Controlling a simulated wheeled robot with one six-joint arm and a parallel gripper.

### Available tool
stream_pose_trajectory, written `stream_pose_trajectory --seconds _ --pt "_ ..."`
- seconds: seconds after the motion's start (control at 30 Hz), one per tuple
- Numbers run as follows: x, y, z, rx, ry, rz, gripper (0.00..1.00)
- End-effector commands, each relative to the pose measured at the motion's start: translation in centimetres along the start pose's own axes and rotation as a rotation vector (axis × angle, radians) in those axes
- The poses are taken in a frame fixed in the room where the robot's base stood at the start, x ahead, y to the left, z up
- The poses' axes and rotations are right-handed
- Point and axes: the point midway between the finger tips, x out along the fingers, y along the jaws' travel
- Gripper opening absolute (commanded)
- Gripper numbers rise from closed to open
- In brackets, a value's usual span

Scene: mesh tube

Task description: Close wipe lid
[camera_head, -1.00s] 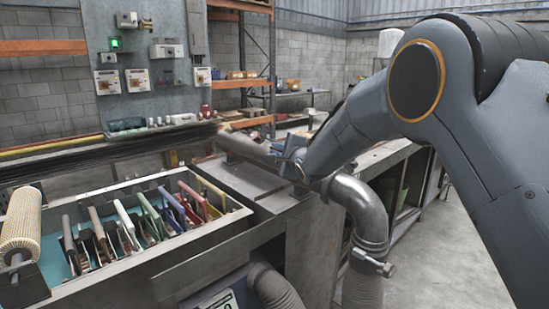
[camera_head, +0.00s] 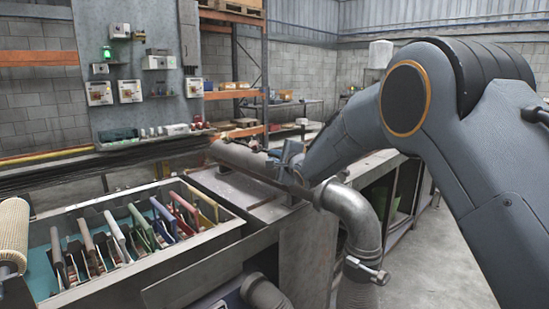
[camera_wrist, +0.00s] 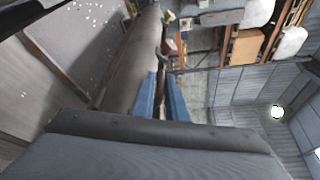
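I cannot pick out a wipe lid for certain in either view. A small green-topped box (camera_head: 118,134) stands on the panel's shelf in the head view, too small to identify. My gripper (camera_head: 287,153) is beside the grey horizontal tube (camera_head: 242,158), far from that box. In the wrist view my gripper (camera_wrist: 162,92) shows two blue fingers with a narrow gap between them. The grey tube (camera_wrist: 130,55) lies just left of the fingers. I see nothing clearly held.
A long trough (camera_head: 150,280) with several coloured-handled tools stands at the lower left, beside a ribbed roller (camera_head: 12,235). A bent metal pipe (camera_head: 355,225) rises below my arm. Shelving (camera_head: 237,85) stands behind. Grey floor (camera_head: 440,260) is open at the right.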

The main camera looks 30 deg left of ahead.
Motion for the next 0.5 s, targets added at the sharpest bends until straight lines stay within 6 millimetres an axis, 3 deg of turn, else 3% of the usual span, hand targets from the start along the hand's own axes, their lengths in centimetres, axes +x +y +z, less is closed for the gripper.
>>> stream_pose_trajectory --seconds 0.1,0.5 --pt "0.07 -0.56 0.42 -0.002 -0.006 -0.009 0.28" --pt "-0.78 -0.27 0.01 -0.001 -0.001 -0.004 0.28"
